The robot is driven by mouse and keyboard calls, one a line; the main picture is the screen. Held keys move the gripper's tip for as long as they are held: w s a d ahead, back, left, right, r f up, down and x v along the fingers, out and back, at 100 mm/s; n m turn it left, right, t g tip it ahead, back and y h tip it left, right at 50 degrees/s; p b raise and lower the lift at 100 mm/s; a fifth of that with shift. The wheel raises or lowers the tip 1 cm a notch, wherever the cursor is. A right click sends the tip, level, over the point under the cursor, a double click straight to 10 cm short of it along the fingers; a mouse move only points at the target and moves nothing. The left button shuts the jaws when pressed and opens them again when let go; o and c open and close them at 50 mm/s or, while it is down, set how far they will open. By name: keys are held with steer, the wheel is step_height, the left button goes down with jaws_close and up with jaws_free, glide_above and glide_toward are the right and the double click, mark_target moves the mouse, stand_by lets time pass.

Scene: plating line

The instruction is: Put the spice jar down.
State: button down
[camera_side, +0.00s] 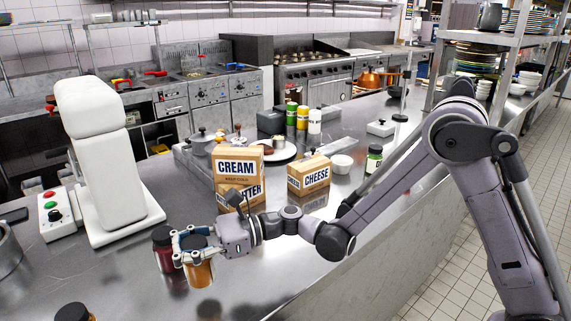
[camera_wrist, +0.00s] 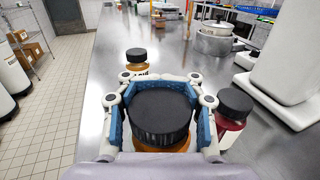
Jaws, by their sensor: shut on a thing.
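The spice jar (camera_side: 200,273), with orange contents and a dark lid, is upright in my gripper (camera_side: 188,247) at the front of the steel counter. In the wrist view my gripper (camera_wrist: 159,101) is shut around this jar, blue pads on both sides of its black lid (camera_wrist: 160,114). The lid hides most of the jar's body there. The jar's base is at or very near the counter top; I cannot tell whether it touches.
A red jar (camera_side: 163,250) stands close beside the held jar, also in the wrist view (camera_wrist: 233,108). Another orange jar (camera_wrist: 137,62) stands ahead. A white machine (camera_side: 105,160), a CREAM carton (camera_side: 238,170) and a CHEESE box (camera_side: 309,176) are nearby. Counter right of the jar is bare.

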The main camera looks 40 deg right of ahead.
steer(key=shift+a+f, duration=0.15)
steer(key=shift+f, duration=1.95)
steer(key=shift+f, duration=0.1)
steer(key=c, duration=0.7)
jaws_free()
steer(key=shift+f, duration=0.1)
